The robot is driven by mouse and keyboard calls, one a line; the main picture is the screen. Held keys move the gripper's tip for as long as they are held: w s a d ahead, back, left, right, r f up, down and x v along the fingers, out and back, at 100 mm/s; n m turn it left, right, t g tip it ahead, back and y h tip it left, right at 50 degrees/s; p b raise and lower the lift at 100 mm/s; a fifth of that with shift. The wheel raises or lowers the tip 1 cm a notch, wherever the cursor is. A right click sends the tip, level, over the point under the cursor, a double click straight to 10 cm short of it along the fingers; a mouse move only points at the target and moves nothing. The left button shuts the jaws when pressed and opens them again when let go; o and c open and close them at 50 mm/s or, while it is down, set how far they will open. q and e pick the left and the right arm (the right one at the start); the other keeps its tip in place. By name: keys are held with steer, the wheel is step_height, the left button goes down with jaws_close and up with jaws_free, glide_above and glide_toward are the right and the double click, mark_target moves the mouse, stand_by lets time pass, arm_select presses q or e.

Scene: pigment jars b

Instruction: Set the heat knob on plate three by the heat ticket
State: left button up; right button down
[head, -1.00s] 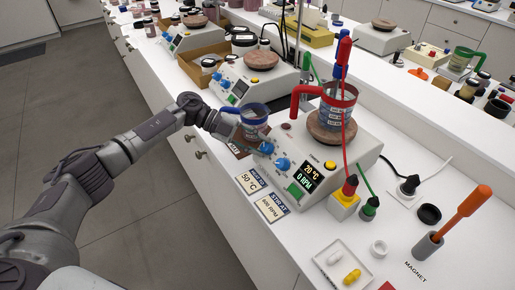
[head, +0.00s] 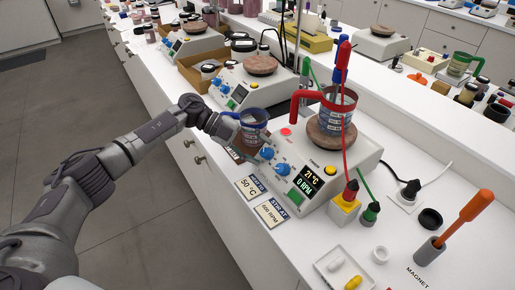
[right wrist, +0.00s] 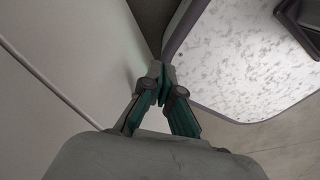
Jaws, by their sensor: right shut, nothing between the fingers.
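The nearest hot plate (head: 335,175) is white, with two blue knobs on its front. The upper knob (head: 267,152) is beside my left gripper (head: 240,139); the lower knob (head: 282,169) is apart from it. My left fingertips are small and partly hidden, so I cannot tell whether they touch the upper knob or how wide they are. The display (head: 308,181) reads 21 °C and 0 RPM. A red light (head: 286,131) glows on the plate. The heat ticket (head: 250,187) reads 50 °C. My right gripper (right wrist: 162,84) is shut and empty in the right wrist view.
A red-handled beaker (head: 336,120) with probes stands on the hot plate's top. The stir ticket (head: 270,212) reads 600 RPM. A white tray (head: 344,268) and a magnet wand (head: 465,212) are at the front right.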

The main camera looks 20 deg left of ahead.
arm_select(q)
steer(key=v, duration=1.2)
steer(key=shift+a, duration=0.1)
